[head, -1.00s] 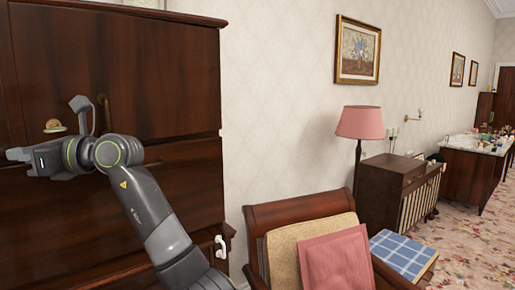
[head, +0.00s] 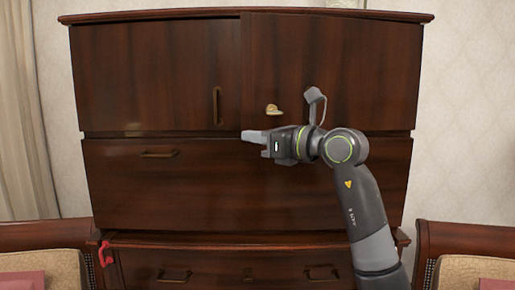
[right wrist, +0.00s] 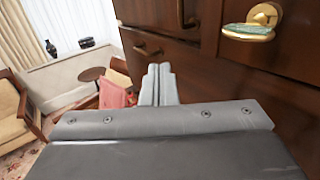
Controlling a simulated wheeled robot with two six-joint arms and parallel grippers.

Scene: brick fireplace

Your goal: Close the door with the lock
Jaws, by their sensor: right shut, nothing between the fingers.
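A dark wooden cabinet has two upper doors, a left door (head: 160,70) with a vertical handle (head: 217,106) and a right door (head: 330,65). The right door's left edge seems to stand slightly forward of the left door; I cannot tell how far. A small brass lock (head: 273,111) is on the right door; it also shows in the right wrist view (right wrist: 252,22) with a greenish tongue. My right gripper (head: 250,136) is shut and empty, just below the lock and apart from it, pointing left. Its fingers show in the right wrist view (right wrist: 158,85). My left gripper is out of view.
A wide panel with a handle (head: 158,154) lies below the doors, and a lower chest with handles (head: 174,275) under it. Chairs (head: 465,250) stand at both sides. A curtain (head: 18,130) is at far left.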

